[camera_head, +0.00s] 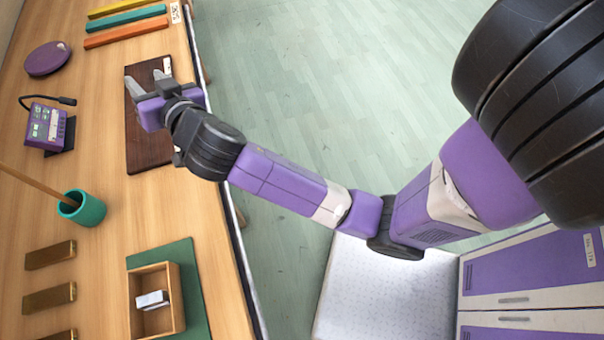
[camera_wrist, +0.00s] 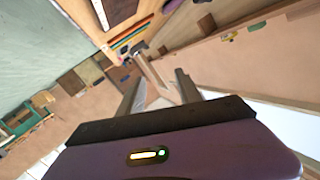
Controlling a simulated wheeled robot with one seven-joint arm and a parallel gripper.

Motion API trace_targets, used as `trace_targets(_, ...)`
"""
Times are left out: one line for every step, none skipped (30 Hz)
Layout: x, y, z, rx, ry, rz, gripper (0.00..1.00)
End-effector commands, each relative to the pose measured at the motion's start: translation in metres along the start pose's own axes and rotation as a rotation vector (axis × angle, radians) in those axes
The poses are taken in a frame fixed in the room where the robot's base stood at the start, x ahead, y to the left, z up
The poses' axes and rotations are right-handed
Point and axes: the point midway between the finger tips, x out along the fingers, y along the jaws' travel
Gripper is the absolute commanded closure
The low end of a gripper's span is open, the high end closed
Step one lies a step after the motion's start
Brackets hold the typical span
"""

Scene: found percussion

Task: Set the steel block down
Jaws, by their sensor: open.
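My gripper (camera_head: 145,78) is open above the dark brown board (camera_head: 150,146) on the wooden table in the head view. Its two grey fingers stand apart, and they also show in the wrist view (camera_wrist: 160,78). A pale, grey-silver block (camera_head: 152,300) lies in an open wooden box (camera_head: 175,318) at the bottom of the head view, well away from my gripper. It may be the steel block, but I cannot be sure. A greyish shape shows between the fingers in the wrist view; I cannot tell what it is.
The box stands on a green mat (camera_head: 197,280). A teal cup (camera_head: 88,210) holds a wooden stick. A purple device (camera_head: 44,125), a purple disc (camera_head: 47,58), coloured bars (camera_head: 125,20) and brass-coloured blocks (camera_head: 50,255) share the table. Bare wood lies between board and mat.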

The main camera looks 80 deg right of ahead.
Motion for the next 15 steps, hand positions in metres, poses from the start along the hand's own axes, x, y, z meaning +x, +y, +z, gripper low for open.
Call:
trace_targets(-0.01, 0.012, 0.009, -0.077, -0.01, -0.038, 0.59)
trace_targets(-0.016, 0.016, 0.014, -0.121, -0.016, -0.065, 0.59)
trace_targets(-0.026, 0.021, 0.022, -0.175, -0.026, -0.102, 0.59)
trace_targets(-0.033, 0.025, 0.028, -0.213, -0.035, -0.128, 0.59)
trace_targets(-0.042, 0.029, 0.034, -0.25, -0.043, -0.154, 0.59)
trace_targets(-0.054, 0.035, 0.043, -0.297, -0.057, -0.189, 0.59)
trace_targets(-0.064, 0.039, 0.049, -0.328, -0.068, -0.215, 0.59)
trace_targets(-0.074, 0.043, 0.055, -0.359, -0.078, -0.239, 0.59)
trace_targets(-0.088, 0.049, 0.064, -0.395, -0.093, -0.271, 0.59)
trace_targets(-0.1, 0.053, 0.07, -0.419, -0.105, -0.296, 0.59)
trace_targets(-0.112, 0.058, 0.076, -0.442, -0.117, -0.318, 0.59)
trace_targets(-0.128, 0.063, 0.084, -0.467, -0.132, -0.348, 0.59)
trace_targets(-0.141, 0.067, 0.089, -0.484, -0.143, -0.369, 0.59)
trace_targets(-0.155, 0.071, 0.094, -0.498, -0.155, -0.389, 0.59)
trace_targets(-0.173, 0.075, 0.1, -0.514, -0.168, -0.415, 0.59)
